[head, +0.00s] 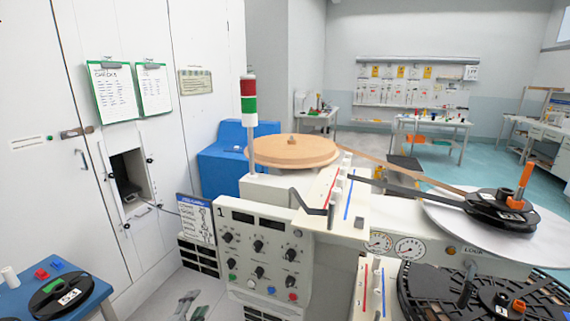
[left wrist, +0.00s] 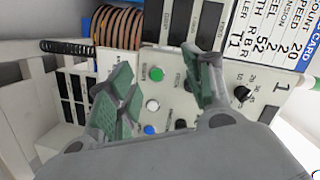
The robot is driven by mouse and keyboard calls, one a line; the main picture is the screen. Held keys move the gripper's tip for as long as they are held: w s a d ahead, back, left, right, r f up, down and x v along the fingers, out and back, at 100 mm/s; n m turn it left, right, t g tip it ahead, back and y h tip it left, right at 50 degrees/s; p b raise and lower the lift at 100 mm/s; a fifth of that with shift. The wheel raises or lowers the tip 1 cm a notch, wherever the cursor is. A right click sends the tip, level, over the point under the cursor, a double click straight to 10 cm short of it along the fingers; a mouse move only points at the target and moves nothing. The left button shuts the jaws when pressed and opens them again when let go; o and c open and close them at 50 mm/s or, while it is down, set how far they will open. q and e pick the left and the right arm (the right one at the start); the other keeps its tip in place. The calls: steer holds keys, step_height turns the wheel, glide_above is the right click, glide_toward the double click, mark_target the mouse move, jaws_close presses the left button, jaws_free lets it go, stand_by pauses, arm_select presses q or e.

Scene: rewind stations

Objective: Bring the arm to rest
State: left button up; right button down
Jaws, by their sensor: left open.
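My left gripper (head: 188,306) shows at the bottom edge of the head view, low over the floor and left of the control panel (head: 262,250). Only part of it shows there. In the left wrist view its green-padded fingers (left wrist: 160,85) are apart, with nothing between them. The panel with its knobs and coloured buttons (left wrist: 170,105) lies beyond the fingers. My right gripper is in neither view.
A rewind station with a wooden disc (head: 292,151) and a signal light (head: 249,100) stands ahead. Black reels (head: 490,287) lie at the right. A blue table (head: 85,296) stands at lower left, beside white cabinets (head: 50,180). Grey floor lies between.

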arm_select(q)
steer(key=s+a+f+n+g+y, duration=0.2)
steer(key=s+a+f+n, duration=0.15)
steer(key=f, duration=0.65)
steer(key=s+a+f+n+g+y, duration=0.1)
steer(key=s+a+f+n+g, duration=0.25)
steer(key=f, duration=0.65)
steer(key=s+a+f+n+g+y, duration=0.1)
steer(key=s+a+f+n+g, duration=0.25)
steer(key=s+f, duration=1)
steer(key=s+d+f+n+g, duration=0.1)
steer(key=s+f+g, duration=0.1)
steer(key=s+f, duration=0.6)
steer(key=s+d+f+n+g, duration=0.15)
steer(key=s+f, duration=0.25)
steer(key=s, duration=0.7)
steer(key=s+d+f+g, duration=0.1)
steer(key=s+d, duration=0.2)
steer(key=s, duration=0.3)
steer(key=s+d+f+g, duration=0.1)
steer(key=s+d+f, duration=0.1)
steer(key=s, duration=0.5)
steer(key=shift+s+d+p, duration=0.15)
steer(key=shift+d+p, duration=0.15)
steer(key=shift+d, duration=0.1)
steer(key=shift+f, duration=0.1)
